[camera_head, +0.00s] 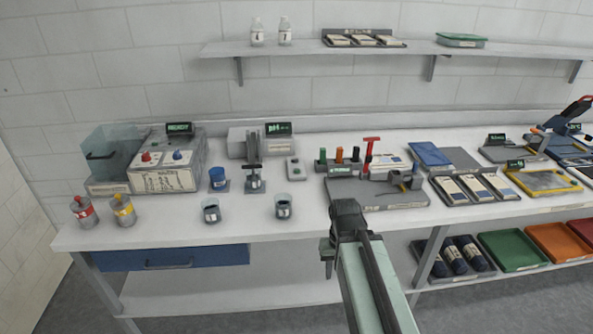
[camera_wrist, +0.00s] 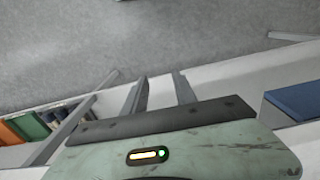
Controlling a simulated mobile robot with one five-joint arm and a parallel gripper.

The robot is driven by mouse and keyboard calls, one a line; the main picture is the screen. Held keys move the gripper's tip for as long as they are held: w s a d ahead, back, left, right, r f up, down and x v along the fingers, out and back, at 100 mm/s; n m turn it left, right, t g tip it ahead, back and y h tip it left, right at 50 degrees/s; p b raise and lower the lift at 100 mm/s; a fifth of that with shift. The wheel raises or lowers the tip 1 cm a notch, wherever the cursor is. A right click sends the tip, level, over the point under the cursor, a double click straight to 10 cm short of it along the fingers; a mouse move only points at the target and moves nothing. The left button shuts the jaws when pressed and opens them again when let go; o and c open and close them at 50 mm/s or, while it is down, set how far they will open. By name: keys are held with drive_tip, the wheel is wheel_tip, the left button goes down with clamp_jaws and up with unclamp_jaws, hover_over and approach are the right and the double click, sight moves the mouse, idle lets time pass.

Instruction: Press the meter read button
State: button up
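A grey meter unit with a small lit display (camera_head: 278,128) reading something like "pH" stands at the back of the bench. A probe stand (camera_head: 254,175) is in front of it. A small pale box (camera_head: 296,169) with button-like spots, one green, is just right of the stand; I cannot read any label that marks a read button. My gripper (camera_head: 328,254) is at the bench's front edge, to the right of and nearer than the small box, and apart from it. In the wrist view my gripper (camera_wrist: 160,84) has its two fingers apart with nothing between them; the meter is not seen there.
Two small beakers (camera_head: 211,211) (camera_head: 283,206) stand in front of the meter. A blue-topped jar (camera_head: 218,179) is left of the stand. A blue drawer (camera_head: 170,257) is below the bench.

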clamp_jaws()
idle(1.5)
